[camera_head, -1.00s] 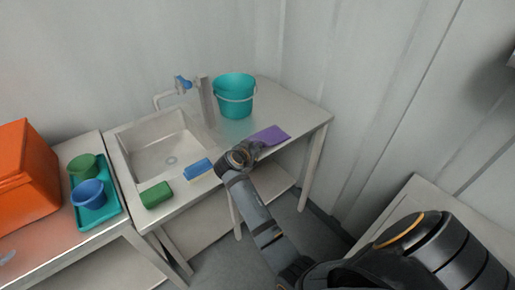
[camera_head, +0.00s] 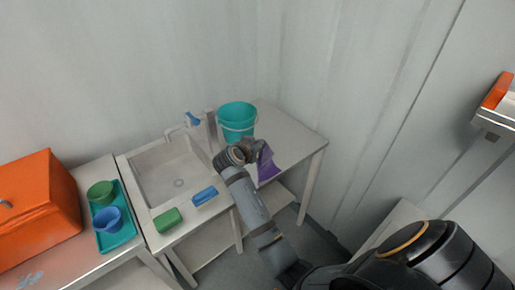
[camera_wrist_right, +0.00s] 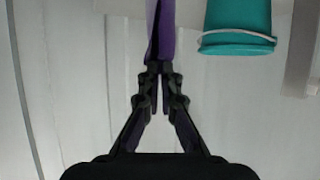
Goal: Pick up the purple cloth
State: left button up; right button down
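The purple cloth (camera_head: 267,164) hangs from my right gripper (camera_head: 254,149) in the head view, draped down in front of the table's front edge. In the right wrist view the cloth (camera_wrist_right: 161,30) is a narrow purple strip, and the fingertips of my right gripper (camera_wrist_right: 159,68) are closed together on it. The head view does not show whether the cloth's lower end touches anything. My left gripper is not in either view.
A teal bucket (camera_head: 238,121) stands on the table (camera_head: 294,138) behind the cloth. Left of it are a sink (camera_head: 172,172), a faucet (camera_head: 193,121), a blue-and-yellow sponge (camera_head: 205,196) and a green sponge (camera_head: 168,220). The table's right part is clear.

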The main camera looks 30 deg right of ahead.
pick_arm(q)
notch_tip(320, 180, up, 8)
jog(key=p, duration=0.6)
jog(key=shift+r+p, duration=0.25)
jog(key=shift+p, duration=0.15)
pick_arm(e)
notch_tip(320, 180, up, 12)
jog(key=shift+f, duration=0.25)
